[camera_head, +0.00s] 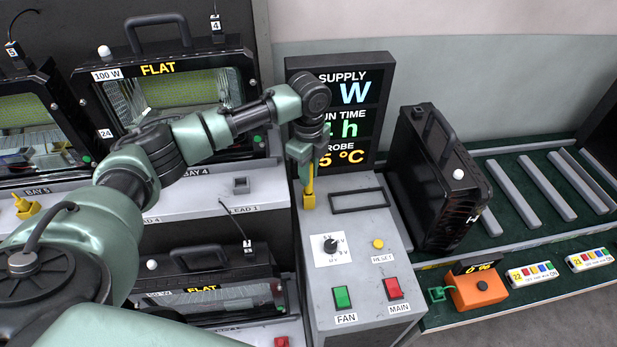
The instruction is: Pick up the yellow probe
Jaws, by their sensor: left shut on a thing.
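The yellow probe (309,187) is upright at the back left of the grey control console's top. My left gripper (308,163) is above it, pointing down and shut on the probe's upper part. The jaws and arm hide the probe's top. The probe's lower end is at the console surface; I cannot tell whether it is seated in a hole or just clear of it. My right gripper is not in view.
The console (366,258) carries a dial, buttons and a rectangular frame. A display (366,92) stands behind it. Floodlight housings (170,85) line the left. A black housing (437,180) stands on the roller conveyor (516,190) at right, near an orange box (477,289).

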